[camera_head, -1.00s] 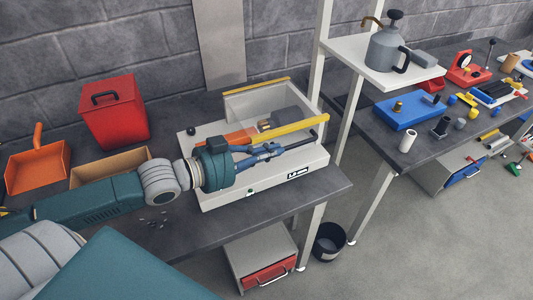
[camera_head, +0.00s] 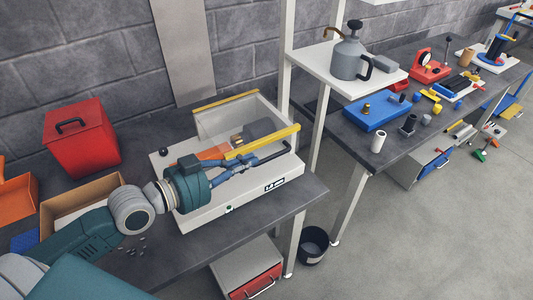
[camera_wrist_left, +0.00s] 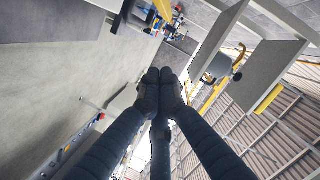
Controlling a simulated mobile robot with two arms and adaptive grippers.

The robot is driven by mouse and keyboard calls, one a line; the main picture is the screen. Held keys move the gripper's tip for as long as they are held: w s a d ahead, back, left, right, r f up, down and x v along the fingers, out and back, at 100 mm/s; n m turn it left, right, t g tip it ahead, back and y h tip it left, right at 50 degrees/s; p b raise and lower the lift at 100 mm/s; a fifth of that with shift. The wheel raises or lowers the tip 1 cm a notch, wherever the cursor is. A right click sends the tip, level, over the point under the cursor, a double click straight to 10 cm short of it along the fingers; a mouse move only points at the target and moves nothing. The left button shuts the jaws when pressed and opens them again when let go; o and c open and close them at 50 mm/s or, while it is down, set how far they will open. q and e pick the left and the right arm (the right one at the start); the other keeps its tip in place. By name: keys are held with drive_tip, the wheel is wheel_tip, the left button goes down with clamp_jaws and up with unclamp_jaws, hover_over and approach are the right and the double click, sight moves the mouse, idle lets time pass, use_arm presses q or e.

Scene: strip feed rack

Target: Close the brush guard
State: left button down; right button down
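The white bench machine (camera_head: 240,203) stands on the dark bench. Its brush guard appears to be the pale upright panel with a yellow top edge (camera_head: 226,101) at the back. A thick yellow bar (camera_head: 262,142) runs across the machine's front right, and a dark rod (camera_head: 274,155) lies just below it. My left gripper (camera_head: 250,162) is at the machine's front, just below the yellow bar; I cannot tell if it touches. In the left wrist view its fingertips (camera_wrist_left: 159,76) are together with nothing seen between them. My right gripper is out of view.
A red lidded box (camera_head: 82,140), an orange tray (camera_head: 17,200) and a cardboard box (camera_head: 65,194) are at the left. A white shelf (camera_head: 320,63) carrying a grey can (camera_head: 347,58) rises to the right. A black bin (camera_head: 313,243) and a drawer cabinet (camera_head: 240,266) are below.

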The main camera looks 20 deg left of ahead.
use_arm(q)
drive_tip(key=w+d+f+p, duration=0.2)
drive_tip(key=w+f, duration=0.3)
drive_tip(key=w, duration=0.3)
drive_tip(key=shift+d, duration=0.15)
drive_tip(key=shift+w, duration=0.1)
drive_tip(key=shift+f, duration=0.15)
